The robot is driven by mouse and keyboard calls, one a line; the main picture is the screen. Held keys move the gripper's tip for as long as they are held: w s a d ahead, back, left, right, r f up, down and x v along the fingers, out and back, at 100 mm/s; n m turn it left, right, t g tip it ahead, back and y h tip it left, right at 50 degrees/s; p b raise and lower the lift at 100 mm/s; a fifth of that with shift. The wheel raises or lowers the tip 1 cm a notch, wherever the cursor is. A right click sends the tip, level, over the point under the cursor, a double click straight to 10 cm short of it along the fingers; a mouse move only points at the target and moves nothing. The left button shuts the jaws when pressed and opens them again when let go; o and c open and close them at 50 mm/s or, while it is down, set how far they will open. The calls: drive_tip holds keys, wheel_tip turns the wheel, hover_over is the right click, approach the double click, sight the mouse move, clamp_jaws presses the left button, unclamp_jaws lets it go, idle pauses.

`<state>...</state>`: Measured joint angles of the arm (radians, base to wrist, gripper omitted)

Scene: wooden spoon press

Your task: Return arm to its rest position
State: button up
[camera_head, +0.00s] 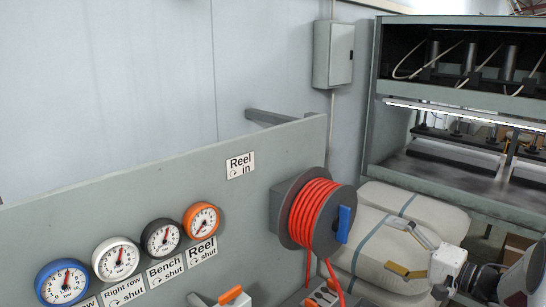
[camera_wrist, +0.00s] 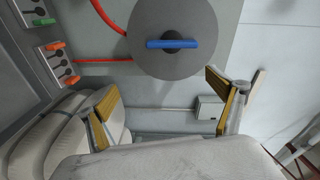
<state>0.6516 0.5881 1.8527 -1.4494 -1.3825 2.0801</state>
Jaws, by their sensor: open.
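My gripper (camera_head: 407,252) is at the lower right of the head view, in front of pale strapped sacks (camera_head: 440,215). Its fingers point left toward the hose reel (camera_head: 287,212), with a gap between it and the blue handle (camera_head: 345,224). In the wrist view my gripper (camera_wrist: 163,103) has its two yellow-padded fingers wide apart, with nothing between them. The reel's grey disc (camera_wrist: 150,20) and blue handle (camera_wrist: 172,43) show beyond the fingertips. Part of my arm runs off the right edge of the head view.
A grey panel (camera_head: 130,205) carries several gauges and a "Reel in" label (camera_head: 240,165). Orange hose (camera_head: 330,275) hangs from the reel toward orange-handled valves (camera_head: 325,294). A press (camera_head: 455,185) stands at the right behind the sacks. A grey box (camera_head: 333,54) is on the wall.

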drive_tip(key=w+d+f+h, duration=0.2)
drive_tip(key=d+f+h, duration=0.7)
drive_tip(key=d, duration=0.4)
drive_tip(key=s+d+r+n+g+h, duration=0.1)
drive_tip(key=s+d+n+g+h, duration=0.15)
drive_tip(key=s+g+h, duration=0.55)
drive_tip(key=s+a+r+n+y, duration=0.2)
drive_tip(key=s+a+r+y, duration=0.1)
drive_tip(key=s+a, duration=1.1)
drive_tip(key=s+a+r+n+y, duration=0.3)
drive_tip(key=s+a+r, duration=0.2)
drive_tip(key=s+a, duration=0.9)
drive_tip(key=shift+s+a, duration=0.2)
drive_tip(key=shift+s, duration=1.5)
